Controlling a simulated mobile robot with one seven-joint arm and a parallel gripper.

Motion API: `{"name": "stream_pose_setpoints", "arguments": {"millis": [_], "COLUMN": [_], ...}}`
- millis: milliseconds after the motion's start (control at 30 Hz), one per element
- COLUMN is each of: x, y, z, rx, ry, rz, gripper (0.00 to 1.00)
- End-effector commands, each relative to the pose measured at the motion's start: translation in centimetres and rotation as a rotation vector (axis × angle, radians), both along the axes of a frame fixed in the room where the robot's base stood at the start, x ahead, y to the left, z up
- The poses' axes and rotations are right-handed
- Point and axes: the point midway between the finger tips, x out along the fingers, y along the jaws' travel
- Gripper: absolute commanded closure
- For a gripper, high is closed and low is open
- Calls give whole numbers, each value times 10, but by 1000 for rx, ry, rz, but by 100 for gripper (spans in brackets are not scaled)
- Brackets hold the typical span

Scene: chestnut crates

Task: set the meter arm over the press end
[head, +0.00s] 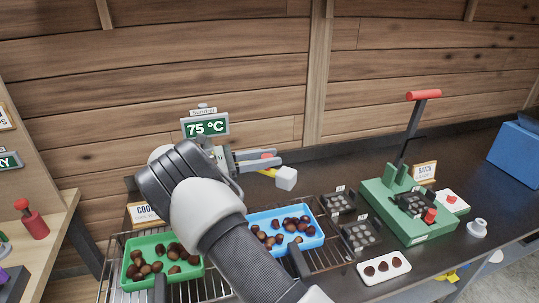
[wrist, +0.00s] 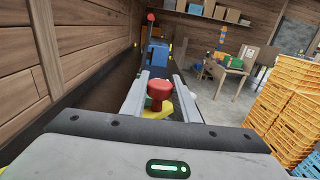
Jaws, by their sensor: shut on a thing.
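The meter (head: 205,127) stands at the back of the counter with a lit sign reading 75 °C. Its yellow arm (head: 265,171) reaches right from behind my gripper and ends in a pale block (head: 287,179). My gripper (head: 268,159) is shut on the red knob (wrist: 159,90) of the meter arm, with yellow visible below the knob in the wrist view. The green press (head: 405,212) stands at the right end of the counter, its red-handled lever (head: 423,95) raised. The arm's block is left of the press and apart from it. The meter's base is hidden by my arm.
A green tray (head: 128,272) and a blue tray (head: 318,238) of chestnuts sit on the wire rack at the front. Dark moulds (head: 361,237) and a white dish (head: 366,279) lie between rack and press. The counter behind the moulds is clear.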

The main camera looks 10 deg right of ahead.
Motion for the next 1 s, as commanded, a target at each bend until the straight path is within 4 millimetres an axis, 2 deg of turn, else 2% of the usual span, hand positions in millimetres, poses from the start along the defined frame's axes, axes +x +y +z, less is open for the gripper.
{"name": "stream_pose_setpoints", "arguments": {"millis": [300,800,833,933,1000], "x": [-14,-16,-16,-16,-16], "y": [13,15,15,15,15], "z": [0,1,1,1,1], "rx": [0,0,0,0,0], "ry": [-1,-2,-2,-2,-1], "rz": [-83,-99,-99,-99,-99], "gripper": [100,100,69,54,54]}}
